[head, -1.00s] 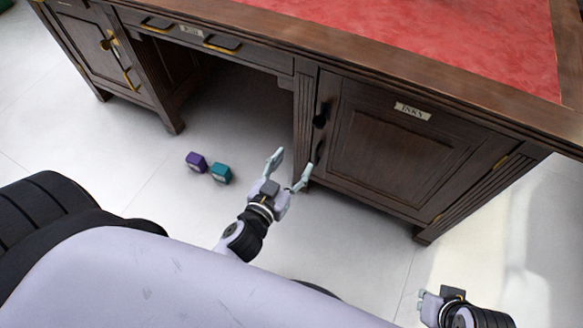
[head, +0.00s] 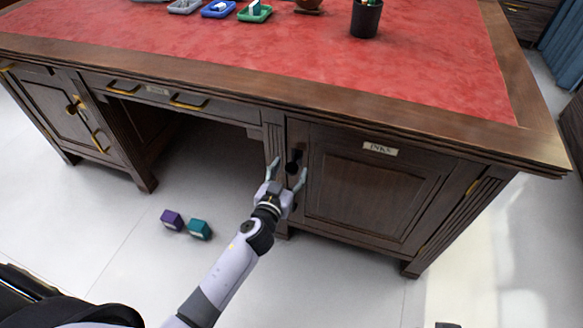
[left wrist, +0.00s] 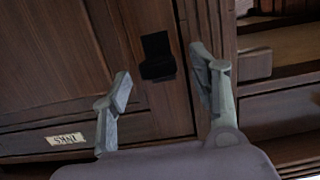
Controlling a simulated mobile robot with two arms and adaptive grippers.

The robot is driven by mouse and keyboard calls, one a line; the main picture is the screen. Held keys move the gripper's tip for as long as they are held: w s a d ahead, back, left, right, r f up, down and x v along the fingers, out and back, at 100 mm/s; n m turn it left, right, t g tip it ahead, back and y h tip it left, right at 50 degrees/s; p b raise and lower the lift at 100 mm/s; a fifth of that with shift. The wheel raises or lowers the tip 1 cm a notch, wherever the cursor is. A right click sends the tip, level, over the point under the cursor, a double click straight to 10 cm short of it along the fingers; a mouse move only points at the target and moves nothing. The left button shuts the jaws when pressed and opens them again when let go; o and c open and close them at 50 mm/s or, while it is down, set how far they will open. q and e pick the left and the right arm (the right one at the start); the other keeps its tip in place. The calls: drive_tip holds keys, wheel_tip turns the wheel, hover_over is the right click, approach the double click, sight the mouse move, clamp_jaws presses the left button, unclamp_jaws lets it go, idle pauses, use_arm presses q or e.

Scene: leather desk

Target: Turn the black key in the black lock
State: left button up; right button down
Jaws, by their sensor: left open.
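The black lock with its black key (head: 292,164) is on the left edge of the right cabinet door (head: 365,195), labelled INKS. They look like one dark shape, so I cannot tell key from lock or how the key is turned. The same black shape (left wrist: 157,56) shows in the left wrist view, which sees the door upside down. My left gripper (head: 287,171) is open and empty in front of the door, with the black shape between its fingers in the picture. In the left wrist view the gripper (left wrist: 160,65) shows no contact with it.
A purple box (head: 171,219) and a teal box (head: 199,229) lie on the floor left of my arm. The red desktop (head: 300,60) carries several small trays and a black pen cup (head: 366,18). A left cabinet door has brass fittings (head: 75,105). The kneehole is open.

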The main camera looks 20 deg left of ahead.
sight(294, 162)
use_arm(q)
drive_tip(key=shift+w+f, duration=0.2)
drive_tip(key=shift+w, duration=0.9)
drive_tip(key=shift+c, duration=0.4)
